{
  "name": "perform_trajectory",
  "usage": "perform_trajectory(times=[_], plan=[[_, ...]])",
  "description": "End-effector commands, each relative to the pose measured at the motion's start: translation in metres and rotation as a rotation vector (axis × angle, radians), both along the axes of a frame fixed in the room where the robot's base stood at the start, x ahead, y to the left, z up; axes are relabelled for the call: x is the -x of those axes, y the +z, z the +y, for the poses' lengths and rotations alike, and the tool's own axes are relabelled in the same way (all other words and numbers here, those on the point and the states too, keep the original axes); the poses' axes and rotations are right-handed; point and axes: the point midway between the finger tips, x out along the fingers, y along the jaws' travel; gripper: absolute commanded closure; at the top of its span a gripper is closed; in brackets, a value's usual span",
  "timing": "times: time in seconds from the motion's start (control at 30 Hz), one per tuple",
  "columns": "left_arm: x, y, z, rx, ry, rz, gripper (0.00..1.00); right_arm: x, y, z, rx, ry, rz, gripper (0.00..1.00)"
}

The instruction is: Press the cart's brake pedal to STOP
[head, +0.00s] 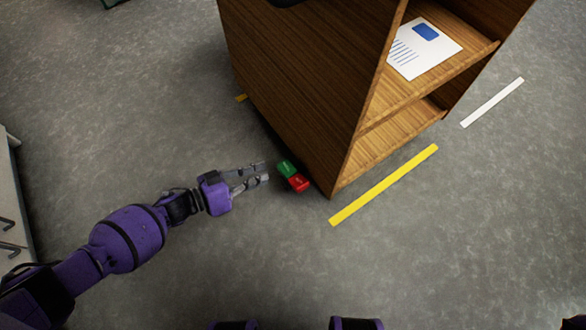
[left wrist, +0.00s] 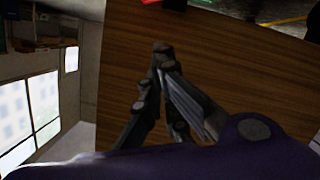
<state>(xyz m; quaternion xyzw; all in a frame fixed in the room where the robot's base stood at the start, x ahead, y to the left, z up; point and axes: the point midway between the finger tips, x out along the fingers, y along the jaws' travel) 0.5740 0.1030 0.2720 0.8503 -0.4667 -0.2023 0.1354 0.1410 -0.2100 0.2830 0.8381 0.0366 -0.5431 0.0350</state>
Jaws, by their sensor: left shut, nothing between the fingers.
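The wooden cart (head: 290,85) stands at the upper middle of the head view. Its brake pedal shows low at the side facing my left arm, with a green part (head: 287,169) and a red part (head: 299,183); the markings are too small to read. My left gripper (head: 265,172) is shut and empty, its fingertips just left of the pedal, with a small gap in the picture. In the left wrist view the fingertips (left wrist: 163,48) are together in front of the wooden panel (left wrist: 220,60). Red and green bits show at that view's top edge. My right gripper is out of view.
A sheet of paper (head: 424,47) lies on the cart's upper shelf. A yellow floor strip (head: 385,185) runs along the cart's open side, and a white strip (head: 492,102) lies further right. A pale cabinet (head: 12,215) stands at the left edge.

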Motion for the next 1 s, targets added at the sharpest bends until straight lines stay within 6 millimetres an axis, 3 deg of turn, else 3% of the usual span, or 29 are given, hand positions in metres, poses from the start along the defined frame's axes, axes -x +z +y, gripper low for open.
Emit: perform_trajectory(times=[0.47,0.57,1.0], plan=[[-0.002,-0.002,-0.005,0.012,0.006,0.018,1.00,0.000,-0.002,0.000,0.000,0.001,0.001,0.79],[-0.007,-0.005,-0.014,0.013,0.006,0.018,1.00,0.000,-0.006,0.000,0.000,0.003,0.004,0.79],[-0.051,-0.026,-0.090,0.012,0.006,0.016,1.00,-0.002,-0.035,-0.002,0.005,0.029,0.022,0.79]])
